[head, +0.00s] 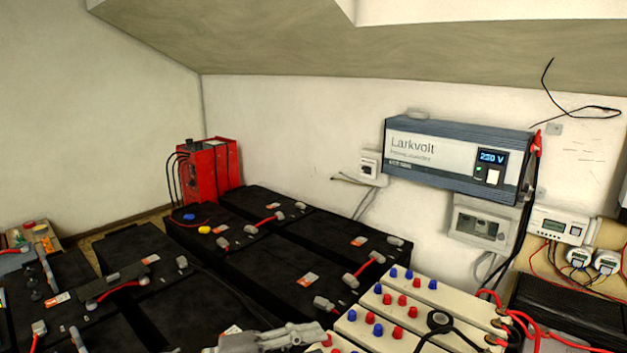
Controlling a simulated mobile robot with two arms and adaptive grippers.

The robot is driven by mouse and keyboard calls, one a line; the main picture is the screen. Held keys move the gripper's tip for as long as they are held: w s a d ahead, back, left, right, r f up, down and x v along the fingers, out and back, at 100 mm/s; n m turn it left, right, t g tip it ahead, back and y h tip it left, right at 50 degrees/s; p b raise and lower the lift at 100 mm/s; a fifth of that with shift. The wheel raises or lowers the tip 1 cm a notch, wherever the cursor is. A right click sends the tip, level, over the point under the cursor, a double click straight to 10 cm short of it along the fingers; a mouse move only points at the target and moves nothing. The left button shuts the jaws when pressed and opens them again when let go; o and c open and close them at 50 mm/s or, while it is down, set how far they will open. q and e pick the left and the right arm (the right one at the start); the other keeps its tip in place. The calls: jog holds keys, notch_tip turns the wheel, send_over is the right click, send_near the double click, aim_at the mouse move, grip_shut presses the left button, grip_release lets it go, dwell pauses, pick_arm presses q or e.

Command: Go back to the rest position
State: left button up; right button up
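A pale grey gripper (308,334) shows at the bottom edge, a little left of the middle. It seems to come in from the lower left with its fingers toward the right, so I take it as my left one. It is in front of the black batteries (215,300) and close to the cream battery block (375,325) in the picture. It is cut off by the frame, and I cannot tell whether its fingers are open or shut. I see nothing held in it. My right gripper is not in view.
Black batteries with cables and terminals fill the lower left and middle. A red unit (208,170) stands at the back. The Larkvolt inverter (455,158) hangs on the wall above a grey box (483,224) and a white controller (558,225). A sloped ceiling (300,40) hangs low.

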pick_arm(q)
jog(key=w+a+r+n+t+y, duration=0.2)
jog(key=a+n+t+y, duration=0.15)
jog(key=n+t, duration=0.35)
jog(key=w+a+r+n+t+y, duration=0.2)
jog(key=a+r+n+t, duration=0.15)
jog(key=n+t, duration=0.3)
jog(key=s+a+f+n+g+y, duration=0.4)
jog(key=a+f+n+y, duration=0.75)
jog(key=f, duration=0.35)
jog(key=s+a+f+n+g, duration=0.1)
jog(key=s+f+g, duration=0.6)
jog(key=s, duration=0.5)
jog(key=s+f+g, duration=0.5)
jog(key=s+f, duration=0.3)
jog(key=s, duration=0.4)
notch_tip(320, 180, down, 28)
jog(key=s+r, duration=0.1)
jog(key=s+a+f+g, duration=0.2)
jog(key=s+a+f, duration=0.1)
jog(key=s+f, duration=1.2)
jog(key=shift+s, duration=0.65)
